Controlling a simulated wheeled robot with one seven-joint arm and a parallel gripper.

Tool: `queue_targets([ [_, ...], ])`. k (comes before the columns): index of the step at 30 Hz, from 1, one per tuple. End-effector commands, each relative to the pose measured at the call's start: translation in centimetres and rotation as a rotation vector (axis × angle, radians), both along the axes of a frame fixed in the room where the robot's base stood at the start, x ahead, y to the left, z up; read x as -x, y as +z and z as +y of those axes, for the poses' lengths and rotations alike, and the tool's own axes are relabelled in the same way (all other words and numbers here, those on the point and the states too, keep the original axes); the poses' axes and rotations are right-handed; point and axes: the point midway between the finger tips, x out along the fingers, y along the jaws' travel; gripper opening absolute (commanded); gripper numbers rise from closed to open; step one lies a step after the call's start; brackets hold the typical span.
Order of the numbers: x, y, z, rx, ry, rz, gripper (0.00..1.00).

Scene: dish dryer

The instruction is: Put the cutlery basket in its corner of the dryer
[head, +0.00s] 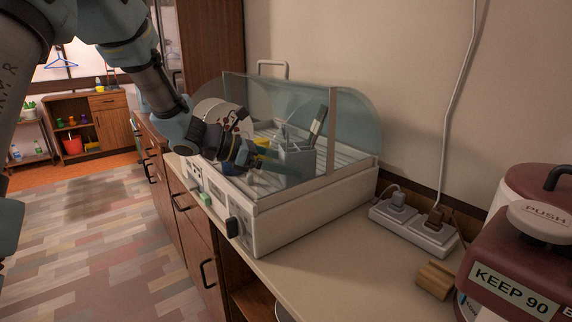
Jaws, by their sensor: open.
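The cutlery basket (295,162) is a small grey container seen through the clear front panel of the dish dryer (335,200). It stands inside, toward the right part, with a dark-handled utensil and other cutlery sticking up from it. My gripper (266,156) reaches in from the left, with its fingers just left of the basket. It is open. The clear panel and the wrist partly cover the fingers, so I cannot tell whether they touch the basket. The white rack (345,157) shows behind and to the right of the basket.
Clear curved covers and an upright post (331,130) border the dryer opening. A power strip (413,228), a small wooden block (436,277) and a red dispenser (520,255) stand to the right.

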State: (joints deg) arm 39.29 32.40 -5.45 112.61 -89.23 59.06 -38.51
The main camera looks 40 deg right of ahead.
Motion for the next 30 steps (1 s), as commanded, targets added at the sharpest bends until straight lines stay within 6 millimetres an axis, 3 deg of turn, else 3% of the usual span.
queue_targets([
  [16, -4.1, 3.7, 8.1, 0.001, 0.004, -0.003, 0.94],
  [30, -4.8, 4.2, 10.2, -0.011, -0.003, -0.016, 0.94],
])
